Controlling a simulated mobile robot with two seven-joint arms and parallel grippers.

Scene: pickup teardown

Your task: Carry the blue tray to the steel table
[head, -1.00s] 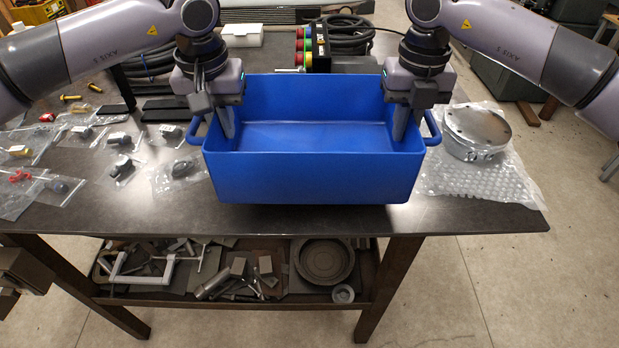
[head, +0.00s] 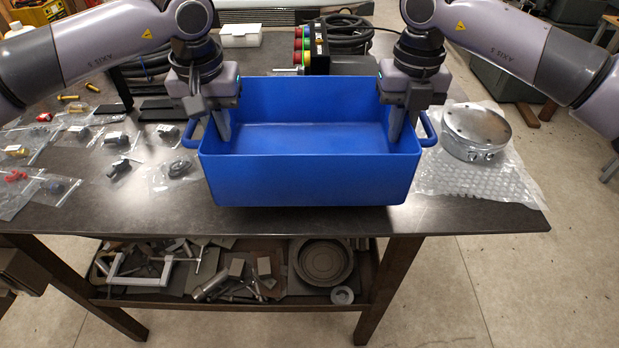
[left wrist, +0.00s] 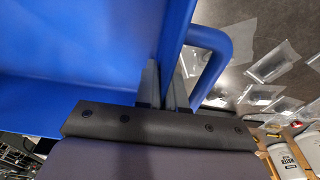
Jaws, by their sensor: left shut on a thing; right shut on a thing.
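The blue tray (head: 308,180) is a deep, open box with a loop handle at each end, and its inside looks empty. It is at the front middle of a dark metal-topped table (head: 480,215); I cannot tell whether it touches the top. My left gripper (head: 222,125) is shut on the tray's left end wall beside the handle. In the left wrist view the fingers are at the wall of the tray (left wrist: 90,45), next to its loop handle (left wrist: 215,50). My right gripper (head: 397,125) is shut on the right end wall. The fingertips inside the tray show.
A round metal part (head: 476,130) on bubble wrap lies right of the tray. Several bagged small parts (head: 120,168) lie left. Behind stand a box with coloured buttons (head: 312,45), black cables and a white box (head: 240,35). A lower shelf (head: 230,303) holds metal parts.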

